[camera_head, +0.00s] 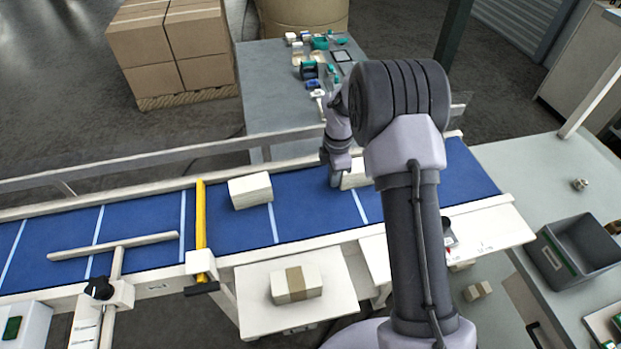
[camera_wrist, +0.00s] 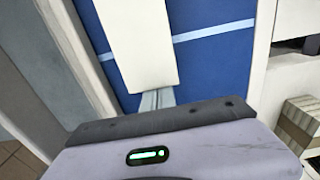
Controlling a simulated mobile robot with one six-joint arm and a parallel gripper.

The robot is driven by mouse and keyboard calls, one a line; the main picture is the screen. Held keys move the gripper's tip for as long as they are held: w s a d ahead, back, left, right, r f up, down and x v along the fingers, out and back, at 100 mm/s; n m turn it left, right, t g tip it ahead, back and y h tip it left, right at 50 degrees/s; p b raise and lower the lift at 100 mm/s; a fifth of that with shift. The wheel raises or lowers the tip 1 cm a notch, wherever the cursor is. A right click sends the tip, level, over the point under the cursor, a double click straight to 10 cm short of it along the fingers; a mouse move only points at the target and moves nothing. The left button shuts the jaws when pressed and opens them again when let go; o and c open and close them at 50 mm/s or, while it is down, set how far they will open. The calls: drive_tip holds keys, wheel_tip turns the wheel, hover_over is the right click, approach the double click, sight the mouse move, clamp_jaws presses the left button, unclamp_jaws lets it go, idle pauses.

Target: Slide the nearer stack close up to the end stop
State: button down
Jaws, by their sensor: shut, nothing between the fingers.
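One pale paper stack (camera_head: 353,177) lies on the blue belt, partly hidden by my arm. It also shows in the wrist view (camera_wrist: 138,40) as a long cream block. My gripper (camera_head: 335,180) is shut and low over the belt at the stack's left side in the head view. In the wrist view its fingertips (camera_wrist: 156,98) are right at the stack's end face; I cannot tell touching from a tiny gap. A second pale stack (camera_head: 250,190) lies farther left on the belt, apart.
A yellow bar (camera_head: 201,225) crosses the belt left of both stacks, with a pale T-shaped bar (camera_head: 115,247) beyond it. Pale rails edge the belt. A banded stack (camera_head: 296,284) sits on a side shelf. A grey bin (camera_head: 577,255) stands right. Belt between the stacks is clear.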

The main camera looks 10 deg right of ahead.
drive_tip(key=d, duration=0.3)
drive_tip(key=d+p, duration=0.1)
drive_tip(key=d, duration=0.5)
drive_tip(key=shift+w+d, duration=0.25)
drive_tip(key=shift+w, duration=0.1)
